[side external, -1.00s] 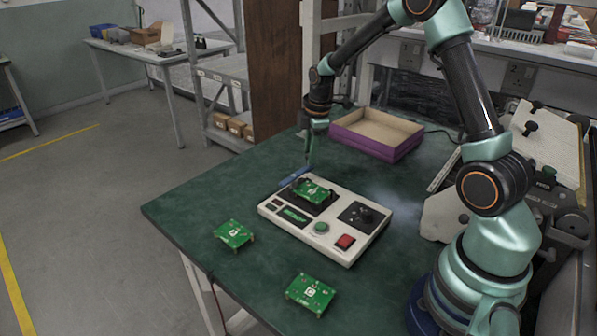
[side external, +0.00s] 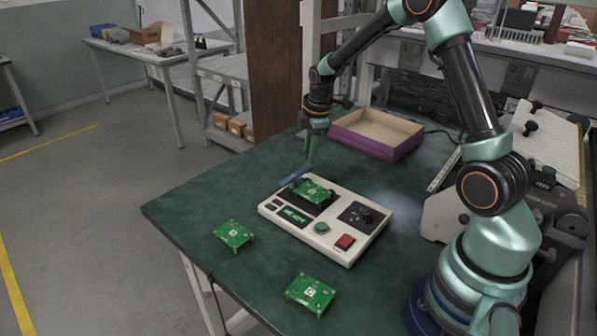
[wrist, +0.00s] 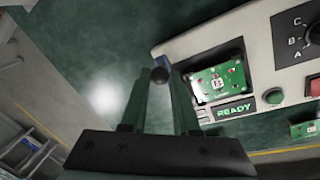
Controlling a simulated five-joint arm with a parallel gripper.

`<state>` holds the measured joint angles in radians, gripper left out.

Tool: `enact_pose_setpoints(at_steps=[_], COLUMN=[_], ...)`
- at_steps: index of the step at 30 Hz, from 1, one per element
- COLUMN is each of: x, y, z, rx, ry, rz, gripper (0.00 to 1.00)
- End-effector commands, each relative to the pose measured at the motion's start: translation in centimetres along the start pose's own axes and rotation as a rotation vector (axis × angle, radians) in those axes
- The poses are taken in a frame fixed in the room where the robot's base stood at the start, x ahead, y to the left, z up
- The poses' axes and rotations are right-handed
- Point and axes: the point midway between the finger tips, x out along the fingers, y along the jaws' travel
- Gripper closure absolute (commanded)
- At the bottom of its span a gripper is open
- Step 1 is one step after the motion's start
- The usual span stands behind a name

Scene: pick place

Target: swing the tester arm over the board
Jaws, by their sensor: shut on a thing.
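The tester (side external: 350,244) is a cream box with a green board (side external: 313,191) seated in its dark nest. In the wrist view this board (wrist: 219,81) carries a B label. The tester arm (side external: 296,176) is a blue bar along the tester's far left edge, beside the board and not over it. My gripper (side external: 310,160) is at the bar's far end, shut on it. In the wrist view the round knob of the tester arm (wrist: 160,75) shows between the tips of my gripper (wrist: 158,88). The fingers hide part of the bar.
Two loose green boards lie on the green table, one left of the tester (side external: 234,233) and one in front (side external: 310,293). A purple-sided tray (side external: 372,150) stands behind. The tester has a READY display (wrist: 235,111), a dial (side external: 364,213), a green button (side external: 321,228) and a red switch (side external: 344,242).

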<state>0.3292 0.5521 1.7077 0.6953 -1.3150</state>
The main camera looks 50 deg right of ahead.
Motion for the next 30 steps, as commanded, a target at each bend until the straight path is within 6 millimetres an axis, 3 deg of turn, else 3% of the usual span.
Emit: enact_pose_setpoints(at_steps=[26, 27, 29, 30], x=[-0.18, -0.18, -0.18, -0.18], y=[-0.83, -0.83, -0.83, -0.82], z=[0.19, 0.19, 0.20, 0.22], rx=[0.127, 0.126, 0.126, 0.127], ry=[-0.003, -0.003, -0.003, -0.003], rz=[-0.009, -0.009, -0.009, -0.009], gripper=[1.00, 0.63, 0.41, 0.41])
